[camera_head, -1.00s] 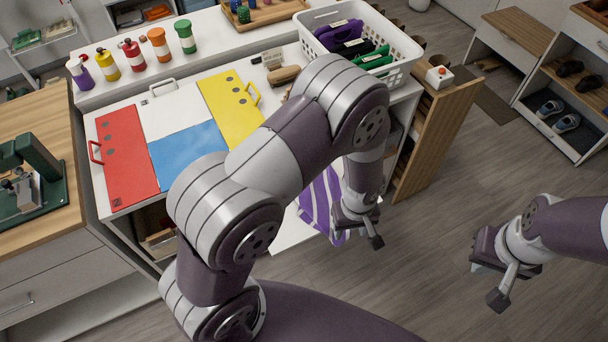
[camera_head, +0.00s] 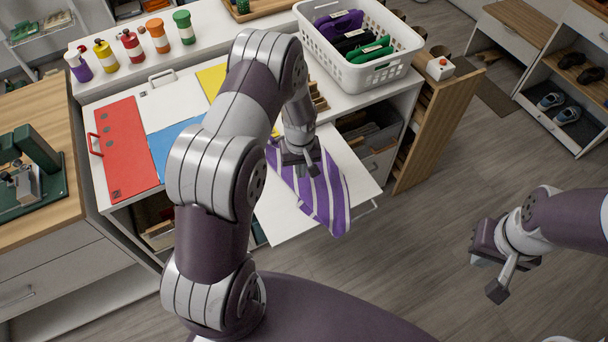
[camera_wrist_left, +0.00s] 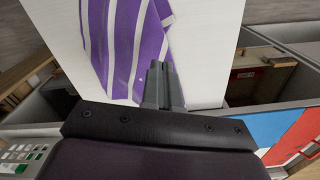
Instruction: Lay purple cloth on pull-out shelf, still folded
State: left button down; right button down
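The purple cloth (camera_head: 318,195) with white stripes lies as a long folded strip, partly on the white pull-out shelf (camera_head: 282,222). Its lower end hangs past the shelf's front edge. My left gripper (camera_head: 301,162) is low over the cloth's upper end. In the left wrist view, the gripper's fingers (camera_wrist_left: 163,88) are together at the near edge of the cloth (camera_wrist_left: 125,45) and appear to pinch it; the contact is partly hidden. The shelf (camera_wrist_left: 205,45) is bare beside the cloth there. My right gripper (camera_head: 492,262) is empty over the floor at the right; its finger gap is unclear.
A white basket (camera_head: 372,72) with folded cloths stands on the counter behind. A wooden pull-out rack (camera_head: 437,120) stands right of the shelf. Red (camera_head: 125,150) and blue panels lie on the counter at left. Open floor is in front.

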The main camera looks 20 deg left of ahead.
pick_arm(q)
jog(key=w+a, duration=0.3)
jog(key=a, duration=0.3)
jog(key=w+a+f, duration=0.1)
jog(key=w+a, duration=0.3)
jog(key=a, duration=0.2)
jog(key=w+a+f, duration=0.1)
jog(key=w+a, duration=0.2)
jog(key=a, duration=0.3)
jog(key=shift+w+a, duration=0.15)
jog(key=shift+a, duration=0.25)
jog(key=shift+d+f, duration=0.1)
jog(key=shift+f, duration=0.7)
jog(key=shift+d+f, duration=0.1)
jog(key=shift+f, duration=0.4)
